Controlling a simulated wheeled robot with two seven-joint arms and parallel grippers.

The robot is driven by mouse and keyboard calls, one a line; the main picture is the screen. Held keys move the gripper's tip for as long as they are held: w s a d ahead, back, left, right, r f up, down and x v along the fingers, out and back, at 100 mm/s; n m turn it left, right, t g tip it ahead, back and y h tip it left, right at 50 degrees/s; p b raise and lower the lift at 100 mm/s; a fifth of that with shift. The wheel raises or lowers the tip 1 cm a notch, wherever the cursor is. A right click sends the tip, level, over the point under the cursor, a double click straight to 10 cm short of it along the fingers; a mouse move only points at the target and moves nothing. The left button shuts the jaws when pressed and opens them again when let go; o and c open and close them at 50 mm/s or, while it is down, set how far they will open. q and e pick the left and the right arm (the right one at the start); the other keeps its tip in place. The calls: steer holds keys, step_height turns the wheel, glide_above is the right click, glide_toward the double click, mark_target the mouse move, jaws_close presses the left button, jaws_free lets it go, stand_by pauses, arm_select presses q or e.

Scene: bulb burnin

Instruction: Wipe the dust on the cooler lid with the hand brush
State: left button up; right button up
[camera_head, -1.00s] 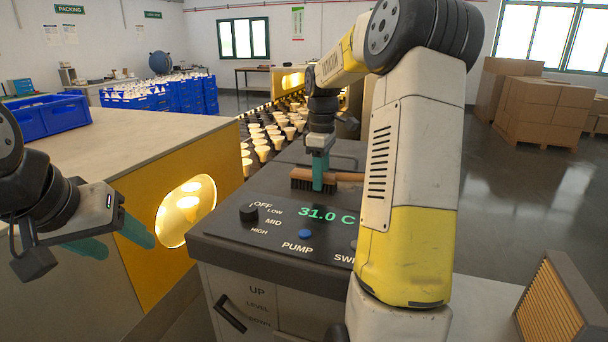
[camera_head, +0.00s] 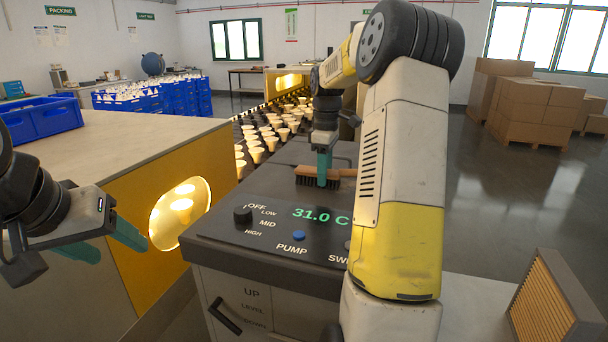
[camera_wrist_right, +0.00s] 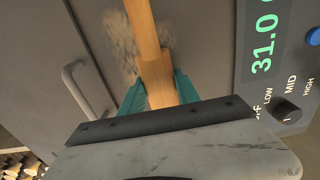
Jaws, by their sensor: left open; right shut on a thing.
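My right gripper (camera_head: 324,168) is shut on the wooden hand brush (camera_head: 308,178), with its dark bristles pointing down at the cooler lid (camera_head: 285,160). In the right wrist view the brush's wooden body (camera_wrist_right: 148,50) runs between the teal fingers (camera_wrist_right: 155,88). A patch of grey dust (camera_wrist_right: 122,45) lies on the lid on both sides of the brush; part of it is hidden under the brush. Whether the bristles touch the lid I cannot tell. My left gripper (camera_head: 108,245) is open and empty at the left, beside the yellow panel, away from the lid.
The cooler's front panel has a dark knob (camera_head: 242,215), a blue pump button (camera_head: 299,236) and a green 31.0 C display (camera_head: 320,215). A lid handle (camera_wrist_right: 85,88) stands near the dust. A conveyor with bulbs (camera_head: 270,135) runs behind. A blue crate (camera_head: 42,120) sits on the left bench.

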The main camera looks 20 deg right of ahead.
steer(key=shift+w+d, duration=0.7)
steer(key=shift+w, duration=0.2)
steer(key=shift+w+d, duration=0.65)
steer(key=shift+w, duration=0.3)
steer(key=shift+w+d, duration=0.7)
steer(key=shift+w, duration=0.2)
steer(key=shift+s+d, duration=0.55)
steer(key=shift+d, duration=0.2)
steer(key=shift+s+a, duration=1.1)
steer(key=shift+s, duration=0.35)
steer(key=shift+s+a, duration=1.05)
steer(key=shift+s, duration=0.35)
steer(key=shift+s+a, duration=1.1)
steer(key=shift+s, duration=0.35)
steer(key=shift+s+d+f, duration=0.1)
steer(key=shift+s+d, duration=0.4)
steer(key=shift+d, duration=0.2)
steer(key=shift+w+d+r, duration=0.1)
steer(key=shift+w+d, duration=1.05)
steer(key=shift+w, duration=0.3)
steer(key=shift+w+d+r, duration=0.1)
steer(key=shift+w+d, duration=1)
steer(key=shift+w, duration=0.35)
